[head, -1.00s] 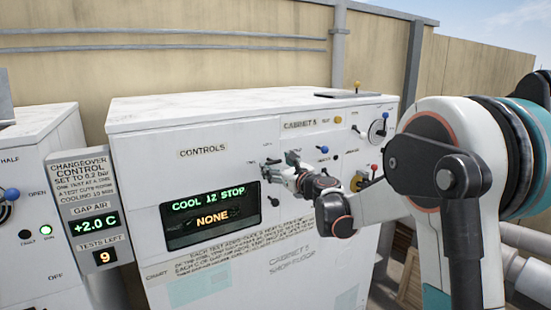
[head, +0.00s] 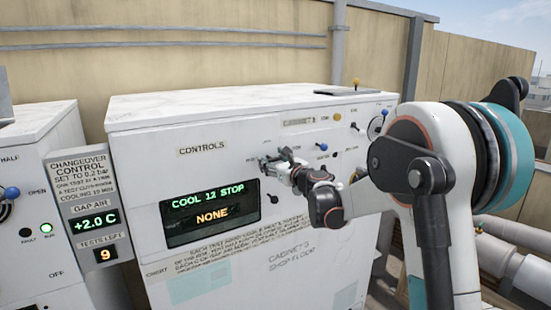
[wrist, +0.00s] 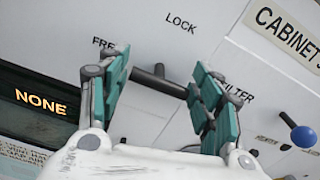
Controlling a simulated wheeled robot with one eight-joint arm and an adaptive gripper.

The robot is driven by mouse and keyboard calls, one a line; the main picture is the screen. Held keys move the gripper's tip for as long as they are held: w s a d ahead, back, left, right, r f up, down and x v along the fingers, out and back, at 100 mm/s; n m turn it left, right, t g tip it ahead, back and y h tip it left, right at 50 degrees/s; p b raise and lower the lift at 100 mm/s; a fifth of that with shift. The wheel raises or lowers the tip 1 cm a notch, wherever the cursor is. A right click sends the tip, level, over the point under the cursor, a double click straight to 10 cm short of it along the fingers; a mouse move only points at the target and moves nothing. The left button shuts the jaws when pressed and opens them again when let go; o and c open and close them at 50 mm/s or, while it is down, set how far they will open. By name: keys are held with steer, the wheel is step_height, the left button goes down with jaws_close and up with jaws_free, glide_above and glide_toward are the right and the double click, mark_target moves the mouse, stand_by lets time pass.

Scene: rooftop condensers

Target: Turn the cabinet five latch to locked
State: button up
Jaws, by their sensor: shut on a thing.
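The cabinet five latch (wrist: 160,80) is a short dark lever on the white panel, with the labels FREE to its upper left and LOCK (wrist: 180,23) above it in the wrist view. It lies tilted, its right end lower and close to the right finger pad. My gripper (wrist: 160,88) has its two teal-padded fingers on either side of the lever and is shut on it. In the head view my gripper (head: 277,165) is at the cabinet front, and the latch is too small and covered to make out there. The CABINET 5 label (wrist: 290,32) is at upper right.
A display (head: 212,214) reads COOL 12 STOP and NONE, just left of my gripper. A blue-knobbed lever (wrist: 303,135) stands out to the right. A dark knob (head: 274,199) is below my gripper. Another cabinet (head: 30,200) stands at the left.

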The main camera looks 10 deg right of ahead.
steer(key=shift+a+f+n, duration=0.1)
steer(key=shift+n, duration=0.2)
steer(key=n+b, duration=0.3)
steer(key=shift+s+f+n, duration=0.1)
steer(key=shift+f+n, duration=0.05)
steer(key=shift+n, duration=0.15)
steer(key=n+b, duration=0.2)
steer(key=n, duration=0.2)
steer(key=shift+n, duration=0.3)
steer(key=n+b, duration=0.1)
steer(key=n, duration=0.3)
steer(key=shift+b, duration=0.4)
steer(key=n+b, duration=0.1)
steer(key=n, duration=0.4)
steer(key=o, duration=0.9)
